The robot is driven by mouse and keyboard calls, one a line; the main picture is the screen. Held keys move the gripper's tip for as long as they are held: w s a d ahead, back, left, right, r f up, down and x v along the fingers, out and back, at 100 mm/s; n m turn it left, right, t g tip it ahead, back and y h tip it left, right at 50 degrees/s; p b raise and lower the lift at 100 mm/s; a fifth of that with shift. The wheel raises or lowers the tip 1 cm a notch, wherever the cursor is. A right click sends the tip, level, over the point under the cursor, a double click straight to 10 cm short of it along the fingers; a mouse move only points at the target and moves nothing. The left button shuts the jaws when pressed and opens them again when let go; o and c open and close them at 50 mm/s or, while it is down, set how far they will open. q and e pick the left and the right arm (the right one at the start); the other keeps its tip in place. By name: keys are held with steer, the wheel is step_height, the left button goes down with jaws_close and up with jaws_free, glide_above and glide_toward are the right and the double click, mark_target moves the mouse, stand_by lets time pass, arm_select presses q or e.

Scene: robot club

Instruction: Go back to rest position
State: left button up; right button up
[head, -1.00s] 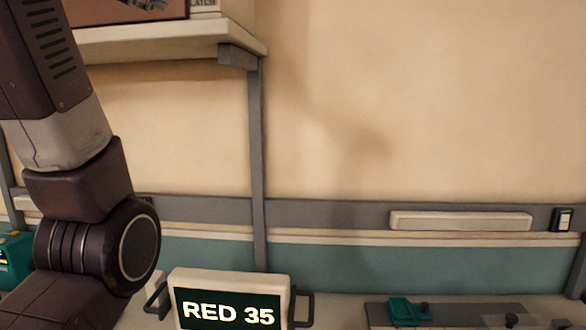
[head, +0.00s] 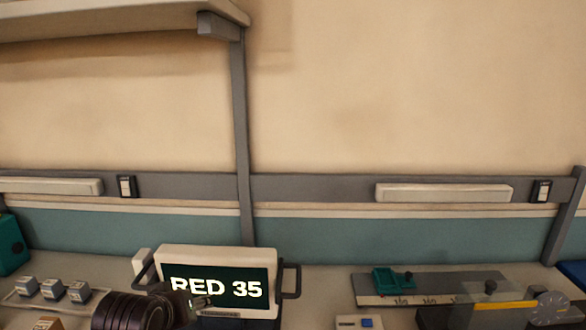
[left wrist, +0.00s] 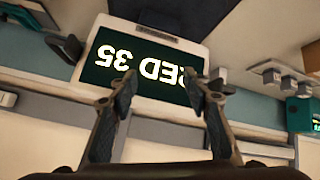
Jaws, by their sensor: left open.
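My left gripper (head: 202,301) shows low in the head view, in front of the lower left of the display. In the left wrist view its two fingers (left wrist: 162,88) are spread apart with nothing between them. The display (head: 215,255) is a pale box with dark handles, and its screen reads "RED 35". It appears upside down behind the fingers in the left wrist view (left wrist: 143,91). I cannot tell how far the fingers are from it. My right gripper is in neither view.
Several small grey blocks (head: 52,288) stand on the bench to the left. A board with a green piece (head: 393,279) and a yellow-armed device (head: 505,307) are at the right. A shelf (head: 120,22) overhangs at upper left.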

arm_select(q)
steer(key=s+d+f+m+g, duration=0.1)
steer(key=s+f+m+g, duration=0.1)
steer(key=s+f, duration=0.7)
steer(key=s+f+m+g, duration=0.2)
steer(key=s+f, duration=0.4)
steer(key=s, duration=0.6)
steer(key=s+d+f+m+g, duration=0.1)
steer(key=s+f+m+g, duration=0.1)
steer(key=s+f, duration=0.7)
step_height(320, 180, down, 24)
steer(key=s+g+b, duration=0.1)
steer(key=s, duration=0.2)
steer(key=s+a+f, duration=0.1)
steer(key=s+f, duration=0.7)
steer(key=f, duration=0.1)
steer(key=s+a+f+g, duration=0.1)
steer(key=s+a+f, duration=0.1)
steer(key=s+f, duration=0.7)
steer(key=shift+a+b, duration=0.25)
steer(key=shift+b, duration=0.2)
steer(key=shift+s+f, duration=0.1)
